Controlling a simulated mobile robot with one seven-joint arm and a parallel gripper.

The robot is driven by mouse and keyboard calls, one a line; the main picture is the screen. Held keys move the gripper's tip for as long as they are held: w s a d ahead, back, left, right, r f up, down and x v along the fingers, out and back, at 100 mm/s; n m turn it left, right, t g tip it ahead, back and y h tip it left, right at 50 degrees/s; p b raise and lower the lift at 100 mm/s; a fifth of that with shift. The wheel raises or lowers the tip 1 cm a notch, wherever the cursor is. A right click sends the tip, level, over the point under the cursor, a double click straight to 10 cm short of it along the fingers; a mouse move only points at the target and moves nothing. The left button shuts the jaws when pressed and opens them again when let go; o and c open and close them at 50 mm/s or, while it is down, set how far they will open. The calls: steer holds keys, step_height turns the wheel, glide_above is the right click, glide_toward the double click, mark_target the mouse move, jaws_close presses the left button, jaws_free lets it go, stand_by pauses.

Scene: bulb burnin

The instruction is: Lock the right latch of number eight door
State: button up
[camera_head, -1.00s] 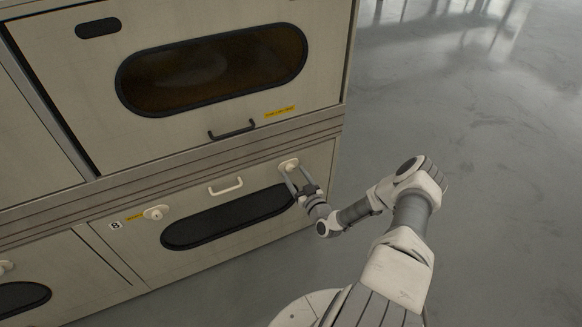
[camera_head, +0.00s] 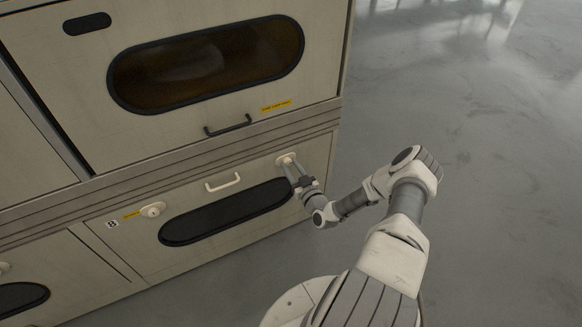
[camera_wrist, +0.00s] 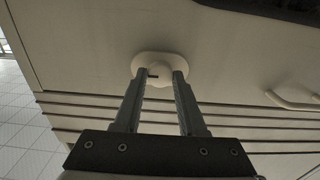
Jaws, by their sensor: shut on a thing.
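The number eight door (camera_head: 150,245) is the lower door with the "8" label (camera_head: 112,224), a dark oval window and a white handle (camera_head: 223,183). Its right latch (camera_head: 284,158) is a white round knob near the door's upper right. My gripper (camera_head: 290,168) reaches it from below right, its fingers closed on the knob. In the wrist view the latch (camera_wrist: 160,62) sits between the two fingertips of my gripper (camera_wrist: 159,78), with a small dark mark on the knob. The left latch (camera_head: 153,210) is a similar white knob, clear of my gripper.
Above is another door (camera_head: 100,130) with an oval window and a black handle (camera_head: 228,125). A further lower door (camera_head: 40,265) is at the left. Open grey floor (camera_head: 480,150) lies to the right of the cabinet.

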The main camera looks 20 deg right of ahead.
jaws_close()
stand_by(0.9)
